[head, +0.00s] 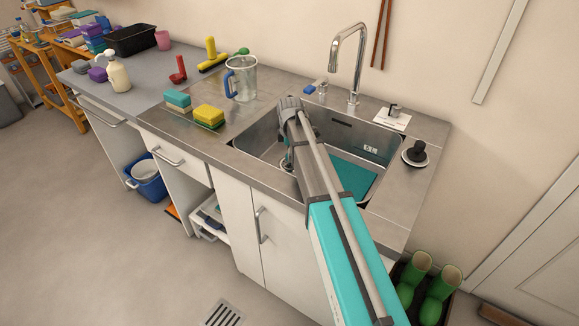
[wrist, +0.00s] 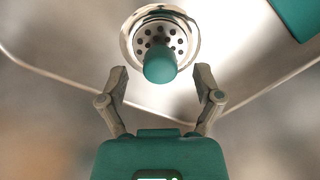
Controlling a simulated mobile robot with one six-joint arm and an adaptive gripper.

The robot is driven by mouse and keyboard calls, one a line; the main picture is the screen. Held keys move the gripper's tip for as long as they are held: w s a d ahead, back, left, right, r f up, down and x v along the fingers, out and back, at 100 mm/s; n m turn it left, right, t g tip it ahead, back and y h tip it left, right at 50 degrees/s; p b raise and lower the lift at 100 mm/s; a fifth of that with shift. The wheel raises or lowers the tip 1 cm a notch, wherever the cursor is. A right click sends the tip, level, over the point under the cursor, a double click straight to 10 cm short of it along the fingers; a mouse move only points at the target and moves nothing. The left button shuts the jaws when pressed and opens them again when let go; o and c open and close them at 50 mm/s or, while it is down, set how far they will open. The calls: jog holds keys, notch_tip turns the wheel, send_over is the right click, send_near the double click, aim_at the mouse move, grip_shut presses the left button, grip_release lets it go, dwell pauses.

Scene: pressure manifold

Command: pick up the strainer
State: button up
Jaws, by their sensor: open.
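The strainer (wrist: 146,26) shows in the wrist view as a round metal basket with dark holes and a teal knob (wrist: 160,64) standing up from it. It sits low in the steel sink (head: 250,146). In the head view it is mostly hidden behind my arm, with only a bit of rim (head: 285,163) showing. My gripper (wrist: 161,78) is open, with its two fingers apart on either side of the knob's near end. No contact between fingers and knob can be seen. In the head view my gripper (head: 289,104) reaches over the sink, its fingertips hidden.
A teal mat (head: 352,178) lies in the sink's right part. The faucet (head: 349,62) stands behind the sink, and a black stopper (head: 416,151) sits to its right. A clear jug (head: 242,78) and sponges (head: 208,114) stand on the counter to the left.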

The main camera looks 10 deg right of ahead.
jog(key=shift+f+b, duration=0.8)
jog(key=shift+f, duration=0.25)
grip_shut()
